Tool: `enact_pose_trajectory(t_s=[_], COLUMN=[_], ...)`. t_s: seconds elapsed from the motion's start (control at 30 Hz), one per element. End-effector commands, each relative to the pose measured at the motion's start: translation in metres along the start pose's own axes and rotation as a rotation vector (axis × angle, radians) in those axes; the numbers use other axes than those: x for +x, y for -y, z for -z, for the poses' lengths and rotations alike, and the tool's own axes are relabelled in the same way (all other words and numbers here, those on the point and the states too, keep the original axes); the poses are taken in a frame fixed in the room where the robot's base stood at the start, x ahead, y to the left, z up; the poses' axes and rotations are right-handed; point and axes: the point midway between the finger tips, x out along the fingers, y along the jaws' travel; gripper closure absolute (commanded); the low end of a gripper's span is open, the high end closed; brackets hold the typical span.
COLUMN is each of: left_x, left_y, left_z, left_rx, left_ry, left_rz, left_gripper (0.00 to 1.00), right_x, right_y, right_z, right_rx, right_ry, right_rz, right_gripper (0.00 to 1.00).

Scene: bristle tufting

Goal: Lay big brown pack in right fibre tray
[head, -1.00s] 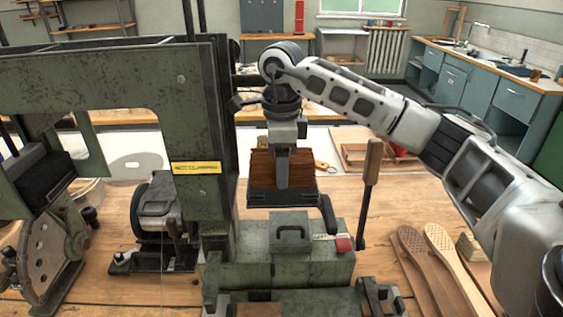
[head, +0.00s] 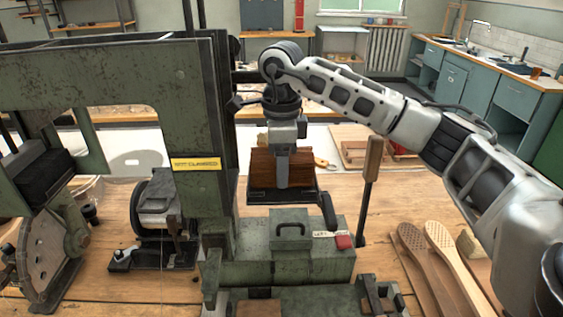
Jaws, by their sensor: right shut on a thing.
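The big brown pack (head: 265,168) is a block of brown fibre in the middle of the head view. It sits at the dark right fibre tray (head: 256,195) on the green machine. My right gripper (head: 282,180) points down over the pack and is shut on it, with one finger showing in front of the pack. The pack's underside is hidden by the tray's front lip, so I cannot tell whether it rests on the tray floor. My left gripper is not in view.
The green tufting machine (head: 100,75) fills the left and centre. A lever with a wooden handle (head: 373,160) stands right of the tray. Wooden brush backs (head: 448,255) lie on the bench at the right. Bare bench (head: 400,190) lies between them.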

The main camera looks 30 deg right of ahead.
Motion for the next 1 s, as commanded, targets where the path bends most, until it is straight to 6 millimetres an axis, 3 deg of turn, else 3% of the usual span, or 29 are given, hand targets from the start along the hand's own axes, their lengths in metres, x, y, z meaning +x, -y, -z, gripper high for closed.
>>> enact_pose_trajectory(t_s=[1.0], left_x=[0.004], left_y=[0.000], left_z=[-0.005], left_rx=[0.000], left_ry=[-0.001], left_rz=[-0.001], left_gripper=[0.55], right_x=[0.010], right_y=[0.000], right_z=[0.000], right_rx=[0.000], right_ry=[0.000], right_rz=[0.001], right_gripper=[0.66])
